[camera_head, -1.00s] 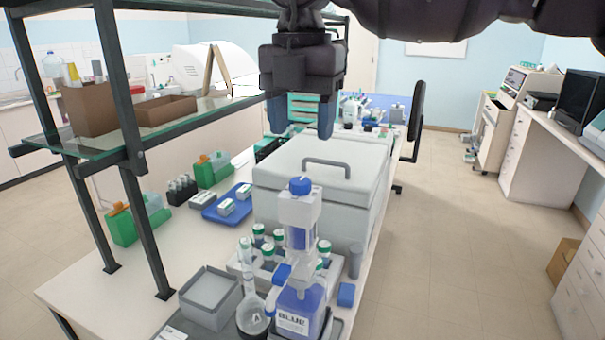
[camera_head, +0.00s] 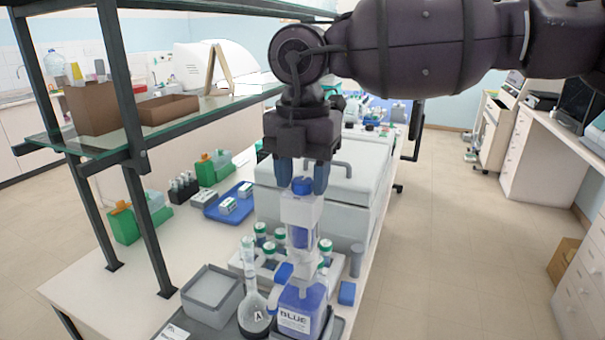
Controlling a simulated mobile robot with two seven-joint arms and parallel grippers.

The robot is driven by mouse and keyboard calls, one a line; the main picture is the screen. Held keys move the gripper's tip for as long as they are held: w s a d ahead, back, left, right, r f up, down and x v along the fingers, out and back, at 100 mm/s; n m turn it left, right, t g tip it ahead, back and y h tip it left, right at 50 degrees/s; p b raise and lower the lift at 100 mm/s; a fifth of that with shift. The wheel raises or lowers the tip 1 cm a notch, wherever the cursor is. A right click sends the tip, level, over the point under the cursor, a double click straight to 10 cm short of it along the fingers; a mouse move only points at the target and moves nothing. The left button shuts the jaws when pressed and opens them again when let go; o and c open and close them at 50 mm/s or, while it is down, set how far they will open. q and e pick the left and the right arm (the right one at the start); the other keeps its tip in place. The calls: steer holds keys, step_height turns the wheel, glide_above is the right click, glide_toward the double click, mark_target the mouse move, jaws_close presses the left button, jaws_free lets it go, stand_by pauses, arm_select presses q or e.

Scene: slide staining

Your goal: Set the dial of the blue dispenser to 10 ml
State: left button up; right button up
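The blue dispenser (camera_head: 301,305) stands upright on a dark tray at the front of the bench. It has a blue bottle labelled BLUE, a white upper body and a blue dial (camera_head: 302,186) on top. My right gripper (camera_head: 302,176) points down from above with its two blue fingers apart, one on each side of the dial. I cannot tell whether the fingers touch it. The dial's marking cannot be read. My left gripper is not in view.
A flask (camera_head: 255,314) and a grey open box (camera_head: 212,292) stand left of the dispenser. Green-capped bottles (camera_head: 261,236) stand close behind it. A large white lidded box (camera_head: 340,205) is behind them. A dark-framed glass shelf (camera_head: 150,125) rises at the left.

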steer(key=c, duration=0.7)
steer(key=shift+o, duration=0.2)
steer(key=shift+n, duration=0.6)
steer(key=n, duration=0.3)
steer(key=n+b, duration=0.1)
steer(key=n, duration=0.4)
steer(key=shift+n, duration=0.3)
steer(key=n, duration=0.4)
steer(key=shift+b, duration=0.35)
steer(key=n, duration=0.3)
steer(key=shift+n, duration=0.3)
steer(key=shift+n+b, duration=0.3)
